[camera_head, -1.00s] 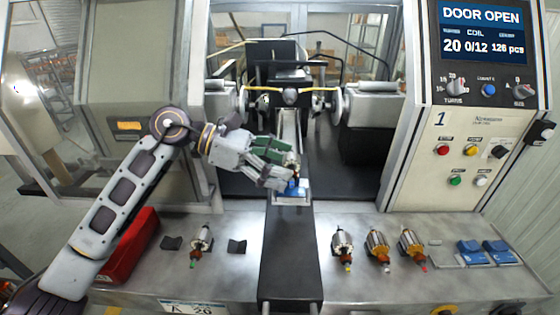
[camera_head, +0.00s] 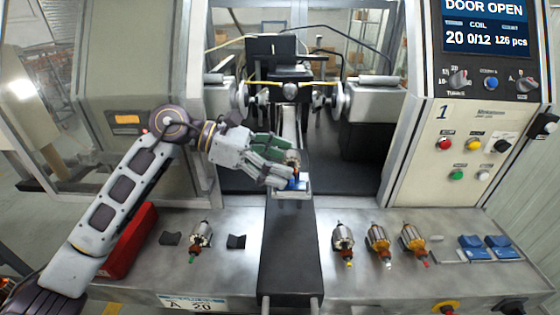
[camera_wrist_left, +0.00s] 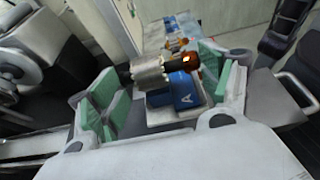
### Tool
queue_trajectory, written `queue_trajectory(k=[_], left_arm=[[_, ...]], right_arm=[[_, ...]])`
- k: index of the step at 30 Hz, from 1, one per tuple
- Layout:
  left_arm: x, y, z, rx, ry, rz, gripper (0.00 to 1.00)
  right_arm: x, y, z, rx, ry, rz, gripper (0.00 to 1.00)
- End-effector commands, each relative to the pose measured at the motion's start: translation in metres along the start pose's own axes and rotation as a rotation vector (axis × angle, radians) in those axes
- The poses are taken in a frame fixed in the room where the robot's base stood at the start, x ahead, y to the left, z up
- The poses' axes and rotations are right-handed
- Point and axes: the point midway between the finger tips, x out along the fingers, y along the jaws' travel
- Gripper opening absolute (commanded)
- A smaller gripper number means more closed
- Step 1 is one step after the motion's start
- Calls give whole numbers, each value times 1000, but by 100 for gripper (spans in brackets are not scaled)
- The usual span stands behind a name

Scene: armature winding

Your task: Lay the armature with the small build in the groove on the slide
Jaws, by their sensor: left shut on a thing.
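My left gripper (camera_head: 285,172) is over the far end of the black slide (camera_head: 290,240) and is shut on an armature. In the left wrist view, the armature (camera_wrist_left: 152,76) lies between the green finger pads (camera_wrist_left: 165,100), with a steel core and a copper-orange end. A blue block (camera_wrist_left: 182,92) marked A is just below it; I cannot tell whether they touch. In the head view, the fingers mostly hide the armature and the blue block on its pale plate (camera_head: 300,193). My right gripper is not in view.
One armature (camera_head: 200,236) lies on the left of the bench between dark rests (camera_head: 236,241). Three more, one of them copper-wound (camera_head: 413,240), lie right of the slide near blue blocks (camera_head: 484,246). A red bin (camera_head: 130,243) stands left. The winding machine (camera_head: 290,90) rises behind.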

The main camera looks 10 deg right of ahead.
Motion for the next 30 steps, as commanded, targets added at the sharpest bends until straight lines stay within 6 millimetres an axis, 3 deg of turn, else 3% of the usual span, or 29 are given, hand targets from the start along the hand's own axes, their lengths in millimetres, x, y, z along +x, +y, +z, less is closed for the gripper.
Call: queue_trajectory(k=[22, 23, 27, 30], left_arm=[[2, 0, -6, 0, -1, 0, 51], [2, 0, -5, 0, -1, 0, 82], [2, 0, -5, 0, -1, 0, 100], [2, 0, -5, 0, 0, 0, 100]], right_arm=[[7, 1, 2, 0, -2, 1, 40], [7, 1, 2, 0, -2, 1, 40], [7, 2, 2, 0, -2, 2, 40], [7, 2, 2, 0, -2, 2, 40]])
